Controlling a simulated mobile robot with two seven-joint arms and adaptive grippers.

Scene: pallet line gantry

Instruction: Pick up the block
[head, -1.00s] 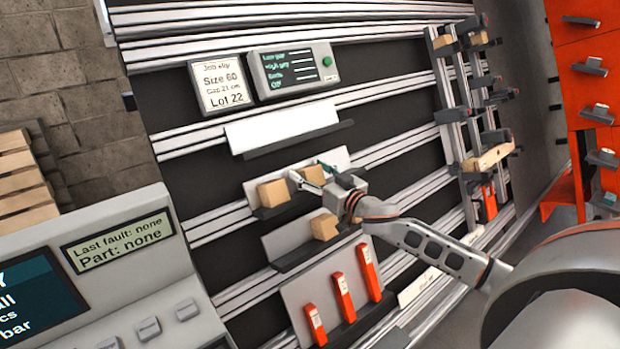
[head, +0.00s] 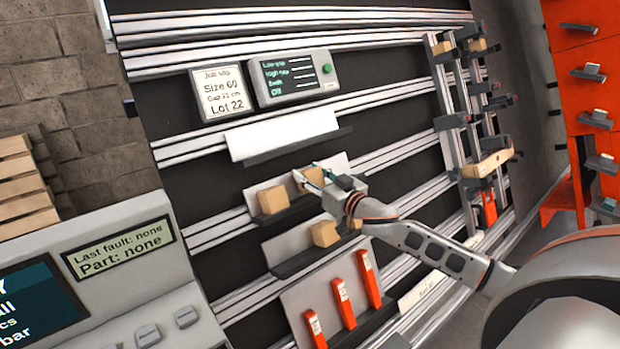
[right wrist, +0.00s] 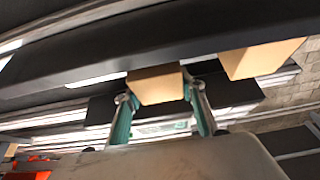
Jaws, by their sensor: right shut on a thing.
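My right gripper (head: 319,176) is shut on a tan block (head: 303,178) at the upper of two small dark shelves on the gantry board. The right wrist view shows this block (right wrist: 155,83) between the two green-padded fingers. I cannot tell whether it is clear of the shelf. A second tan block (head: 273,199) sits to its left on the same shelf and shows at the upper right of the wrist view (right wrist: 264,57). My left gripper is not in view.
An empty dark ledge (head: 298,145) with a white panel is above the blocks. Several red pieces (head: 343,302) stand on a lower shelf. A grey console (head: 140,270) is at lower left. A rail rack with clamps (head: 462,120) stands to the right.

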